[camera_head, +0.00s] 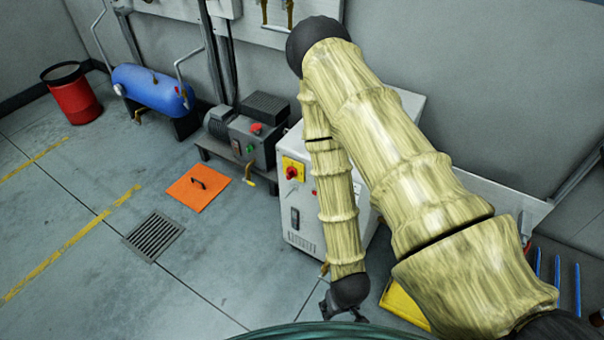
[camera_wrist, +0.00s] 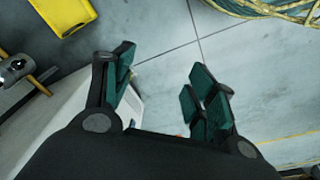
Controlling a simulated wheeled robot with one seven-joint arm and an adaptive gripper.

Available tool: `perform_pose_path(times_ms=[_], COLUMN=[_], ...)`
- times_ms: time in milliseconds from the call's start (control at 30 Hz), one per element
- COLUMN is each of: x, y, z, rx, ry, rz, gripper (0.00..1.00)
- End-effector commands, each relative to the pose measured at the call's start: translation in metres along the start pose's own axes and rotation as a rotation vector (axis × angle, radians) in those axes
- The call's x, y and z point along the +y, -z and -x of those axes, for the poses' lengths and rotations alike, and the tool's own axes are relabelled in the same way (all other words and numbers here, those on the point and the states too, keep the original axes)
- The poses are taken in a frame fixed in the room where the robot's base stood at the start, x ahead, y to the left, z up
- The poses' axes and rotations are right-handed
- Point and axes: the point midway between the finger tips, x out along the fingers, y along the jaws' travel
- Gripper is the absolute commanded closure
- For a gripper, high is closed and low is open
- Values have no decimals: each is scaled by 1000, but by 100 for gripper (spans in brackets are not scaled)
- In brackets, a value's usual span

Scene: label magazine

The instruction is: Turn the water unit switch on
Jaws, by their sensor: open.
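A white cabinet (camera_head: 300,222) stands by the wall, partly hidden behind my arm. On its front is a red rotary knob on a yellow plate (camera_head: 292,170), which looks like the switch. I cannot read its position or any label saying water unit. My gripper (camera_wrist: 162,78) is open and empty, its dark green finger pads apart over the floor. In the head view, my gripper (camera_head: 338,305) is low in front of the cabinet, apart from the knob. In the wrist view, a pale corner, likely the cabinet (camera_wrist: 125,100), shows behind the left finger; the knob is not clearly visible there.
Left of the cabinet is a grey machine with a red button (camera_head: 255,128). An orange plate (camera_head: 198,187) and a drain grate (camera_head: 154,236) lie on the floor. A blue tank (camera_head: 150,90) and red bin (camera_head: 72,92) stand farther left. The left floor is mostly free.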

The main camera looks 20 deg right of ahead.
Motion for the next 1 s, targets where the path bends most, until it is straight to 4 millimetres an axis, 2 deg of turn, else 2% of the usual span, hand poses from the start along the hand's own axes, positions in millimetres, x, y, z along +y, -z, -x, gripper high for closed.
perform_pose_path(times_ms=[33, 100, 400, 700, 1000], x=[-4, -7, -22, -37, -51], y=[20, 46, 160, 256, 328], z=[-20, -33, -61, -61, -41], rx=[49, 117, 409, 677, 915], ry=[-8, -25, -107, -201, -308], rz=[-5, -17, -80, -154, -247], gripper=[44, 44, 44, 44, 44])
